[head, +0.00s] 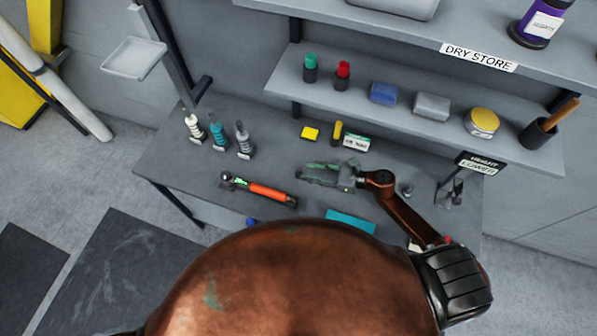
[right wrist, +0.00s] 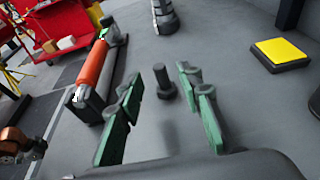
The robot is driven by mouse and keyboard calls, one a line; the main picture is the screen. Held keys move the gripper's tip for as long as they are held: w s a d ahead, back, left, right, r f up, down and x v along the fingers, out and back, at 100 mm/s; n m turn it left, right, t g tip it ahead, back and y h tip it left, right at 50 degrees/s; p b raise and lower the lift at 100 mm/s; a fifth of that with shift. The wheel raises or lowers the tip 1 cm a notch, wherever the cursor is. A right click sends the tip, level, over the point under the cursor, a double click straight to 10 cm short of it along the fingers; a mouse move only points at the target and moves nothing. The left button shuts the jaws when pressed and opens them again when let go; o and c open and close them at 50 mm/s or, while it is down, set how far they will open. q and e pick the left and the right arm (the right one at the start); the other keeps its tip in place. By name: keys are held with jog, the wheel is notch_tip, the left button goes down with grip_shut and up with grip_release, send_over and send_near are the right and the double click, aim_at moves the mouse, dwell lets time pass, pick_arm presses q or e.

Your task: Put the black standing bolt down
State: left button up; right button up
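The right gripper is open and holds nothing. In the head view this gripper (head: 318,174) reaches left, low over the middle of the table (head: 200,172); I cannot make out the bolt there. My left gripper is not clearly in either view.
An orange cylinder (head: 268,192) lies left of the right gripper. Several bottles (head: 217,132) stand at the back left. A yellow block (head: 310,133) and a label card (head: 356,142) are behind the gripper. A signpost (head: 480,163) stands at the right. A shelf (head: 290,80) overhangs the back.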

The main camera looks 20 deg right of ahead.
aim_at(299, 169)
jog(key=p+x, duration=0.1)
jog(key=x, duration=0.4)
jog(key=shift+c, duration=0.3)
grip_shut()
